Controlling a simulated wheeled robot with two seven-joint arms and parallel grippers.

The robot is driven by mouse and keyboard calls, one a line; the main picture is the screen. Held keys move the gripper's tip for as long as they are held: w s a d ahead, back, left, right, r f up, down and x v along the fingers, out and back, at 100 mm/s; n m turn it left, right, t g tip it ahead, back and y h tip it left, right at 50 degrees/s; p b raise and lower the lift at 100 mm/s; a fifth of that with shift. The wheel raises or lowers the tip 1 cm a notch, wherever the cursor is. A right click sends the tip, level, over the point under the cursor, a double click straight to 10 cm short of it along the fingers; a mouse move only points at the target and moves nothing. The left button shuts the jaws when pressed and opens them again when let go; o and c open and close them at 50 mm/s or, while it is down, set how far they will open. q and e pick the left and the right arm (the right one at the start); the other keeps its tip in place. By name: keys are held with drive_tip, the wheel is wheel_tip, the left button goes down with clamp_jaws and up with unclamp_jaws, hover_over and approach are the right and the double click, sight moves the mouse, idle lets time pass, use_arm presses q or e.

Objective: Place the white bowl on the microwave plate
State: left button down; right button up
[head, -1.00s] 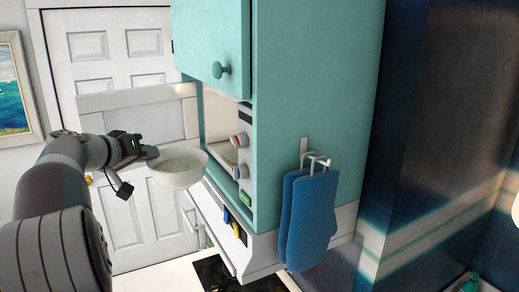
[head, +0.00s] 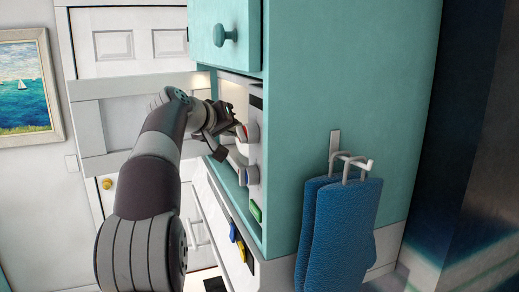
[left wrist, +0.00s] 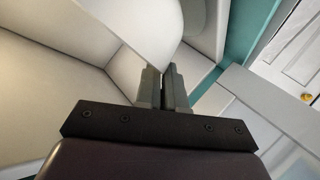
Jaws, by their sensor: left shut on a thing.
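My left gripper (head: 236,132) reaches into the open microwave (head: 228,95) in the head view, and its fingertips are partly hidden by the microwave's front edge. In the left wrist view the gripper (left wrist: 162,76) is shut on the rim of the white bowl (left wrist: 145,28). The bowl is inside the microwave, held at its edge. A pale rounded surface (left wrist: 194,18) shows beside the bowl and may be the microwave plate. I cannot tell whether the bowl touches it. In the head view the bowl is mostly hidden. My right gripper is out of view.
The open microwave door (head: 118,112) stands to the left of my arm. A blue oven mitt (head: 340,225) hangs from a hook on the cabinet side.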

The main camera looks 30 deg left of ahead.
use_arm(q)
drive_tip(key=w, duration=0.1)
drive_tip(key=w+d, duration=0.1)
drive_tip(key=w, duration=0.1)
drive_tip(key=shift+d+r+p, duration=0.25)
drive_tip(key=shift+d+p, duration=0.05)
drive_tip(key=shift+p, duration=0.05)
drive_tip(key=shift+w+d+r+p, duration=0.15)
drive_tip(key=shift+w+d+p, duration=0.4)
drive_tip(key=shift+d+p, duration=0.1)
drive_tip(key=shift+w+d+r+p, duration=0.15)
drive_tip(key=shift+w+d+p, duration=0.4)
drive_tip(key=shift+d+p, duration=0.05)
drive_tip(key=shift+s+f+b, duration=0.1)
drive_tip(key=shift+f+b, duration=0.2)
drive_tip(key=shift+f, duration=0.75)
drive_tip(key=shift+w+f, duration=0.1)
drive_tip(key=shift+w, duration=0.1)
drive_tip(key=c, duration=1.4)
unclamp_jaws()
drive_tip(key=shift+a+f, duration=0.1)
drive_tip(key=shift+o, duration=0.9)
drive_tip(key=shift+s, duration=0.2)
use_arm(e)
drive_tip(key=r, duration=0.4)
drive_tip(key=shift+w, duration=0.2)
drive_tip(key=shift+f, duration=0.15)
